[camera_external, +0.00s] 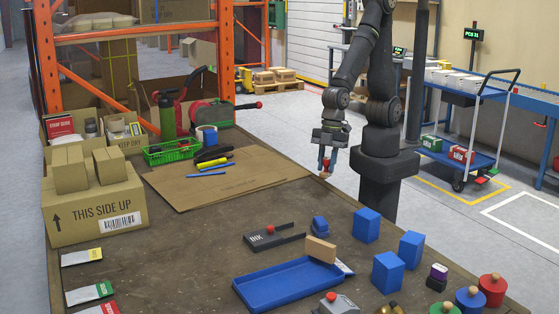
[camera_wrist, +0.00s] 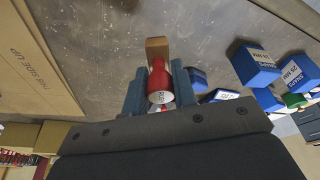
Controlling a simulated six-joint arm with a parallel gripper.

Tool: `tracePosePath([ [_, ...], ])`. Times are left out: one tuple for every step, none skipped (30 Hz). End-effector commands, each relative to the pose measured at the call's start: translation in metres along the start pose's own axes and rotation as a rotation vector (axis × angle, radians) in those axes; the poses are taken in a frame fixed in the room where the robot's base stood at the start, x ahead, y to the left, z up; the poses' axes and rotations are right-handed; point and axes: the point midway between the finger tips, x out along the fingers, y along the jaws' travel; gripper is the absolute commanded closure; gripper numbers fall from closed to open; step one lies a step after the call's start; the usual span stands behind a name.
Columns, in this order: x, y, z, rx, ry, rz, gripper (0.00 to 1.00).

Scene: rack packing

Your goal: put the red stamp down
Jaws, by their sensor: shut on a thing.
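The red stamp (camera_wrist: 159,82) has a red handle and a tan block at its far end. My gripper (camera_wrist: 160,88) is shut on its handle, with one finger on each side. In the external view the stamp (camera_external: 326,165) hangs from my gripper (camera_external: 328,142), tan block downward, at the table's far right edge in the picture. I cannot tell whether it touches the table top. A black ink pad (camera_external: 270,238) marked INK lies on the table, apart from the stamp. A blue tray (camera_external: 285,287) lies nearer the camera.
A tan block (camera_external: 320,249) leans at the tray's corner. Cardboard (camera_external: 225,175), a green basket (camera_external: 171,153) and boxes (camera_external: 95,212) fill the left.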

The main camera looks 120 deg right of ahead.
Motion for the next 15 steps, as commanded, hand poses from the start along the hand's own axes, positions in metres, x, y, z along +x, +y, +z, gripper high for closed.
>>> tracePosePath([
  [0.009,-0.010,-0.004,-0.008,-0.005,-0.003,0.97],
  [0.013,-0.016,-0.006,-0.007,-0.005,-0.003,0.97],
  [0.019,-0.023,-0.009,-0.007,-0.004,-0.003,0.97],
  [0.024,-0.028,-0.011,-0.007,-0.005,-0.002,0.97],
  [0.028,-0.033,-0.014,-0.008,-0.003,-0.002,0.97],
  [0.035,-0.041,-0.016,-0.007,-0.005,-0.003,0.97],
  [0.039,-0.046,-0.019,-0.007,-0.004,-0.002,0.97],
  [0.044,-0.051,-0.021,-0.006,-0.004,-0.002,0.97],
  [0.049,-0.057,-0.024,-0.005,-0.004,-0.002,0.97],
  [0.052,-0.061,-0.026,-0.005,-0.003,-0.001,0.97],
  [0.055,-0.064,-0.028,-0.004,-0.002,-0.001,0.97],
  [0.058,-0.067,-0.029,-0.002,-0.002,-0.001,0.97],
  [0.060,-0.070,-0.030,-0.002,-0.002,-0.001,0.97],
  [0.062,-0.072,-0.031,-0.002,-0.002,0.000,0.97],
  [0.063,-0.073,-0.032,-0.001,-0.001,0.000,0.97],
])
